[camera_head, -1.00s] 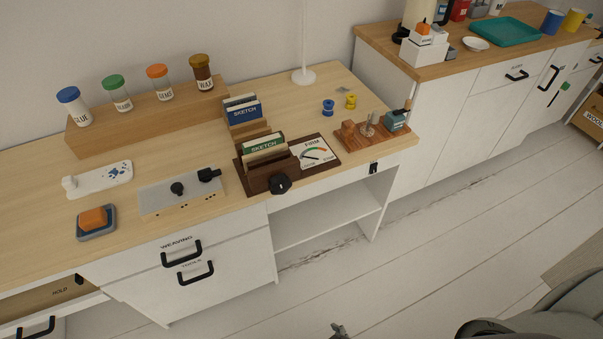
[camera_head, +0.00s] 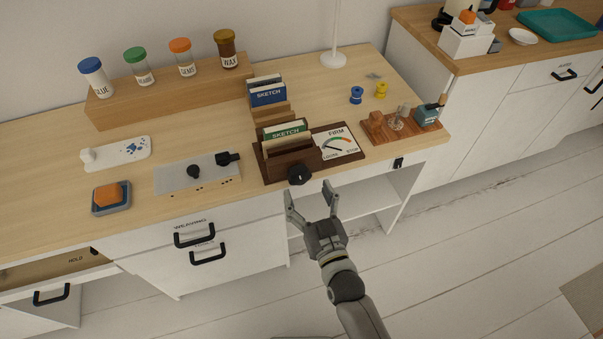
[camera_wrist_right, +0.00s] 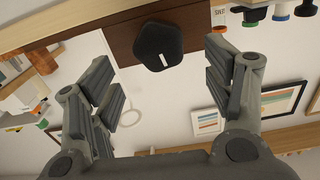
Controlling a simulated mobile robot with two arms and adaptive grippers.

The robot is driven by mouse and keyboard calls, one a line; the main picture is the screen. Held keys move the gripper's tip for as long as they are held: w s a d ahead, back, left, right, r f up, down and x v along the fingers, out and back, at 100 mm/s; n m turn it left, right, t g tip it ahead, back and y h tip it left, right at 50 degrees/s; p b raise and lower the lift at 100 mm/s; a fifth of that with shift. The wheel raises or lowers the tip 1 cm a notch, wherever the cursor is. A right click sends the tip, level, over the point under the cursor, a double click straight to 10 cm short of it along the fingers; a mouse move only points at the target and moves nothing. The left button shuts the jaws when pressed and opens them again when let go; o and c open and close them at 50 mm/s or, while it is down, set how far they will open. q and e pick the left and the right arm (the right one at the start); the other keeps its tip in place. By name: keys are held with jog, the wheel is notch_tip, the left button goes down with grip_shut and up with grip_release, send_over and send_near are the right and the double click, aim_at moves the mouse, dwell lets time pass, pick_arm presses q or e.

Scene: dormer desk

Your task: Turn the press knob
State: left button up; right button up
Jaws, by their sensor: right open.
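The press knob (camera_head: 299,174) is a black lobed knob on the front of the dark wooden press (camera_head: 285,165) near the desk's front edge. My left gripper is not in view.
A grey panel with black knobs (camera_head: 198,174) lies left of the press. A wooden block with small tools (camera_head: 405,124) lies to the right. Sketch booklets (camera_head: 268,95) stand behind. Drawer handles (camera_head: 194,235) stick out below the desk edge. The floor in front is clear.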

aim_at(302, 180)
jog(key=x, duration=0.6)
jog(key=shift+w, duration=0.25)
jog(key=c, duration=1)
jog(key=shift+c, duration=0.2)
jog(key=m+p, duration=0.1)
jog(key=m, duration=0.3)
jog(key=shift+f+m, duration=0.1)
jog(key=shift+m, duration=0.2)
jog(key=shift+d+m, duration=0.1)
jog(key=shift+m, duration=2.5)
jog(key=shift+f, duration=0.1)
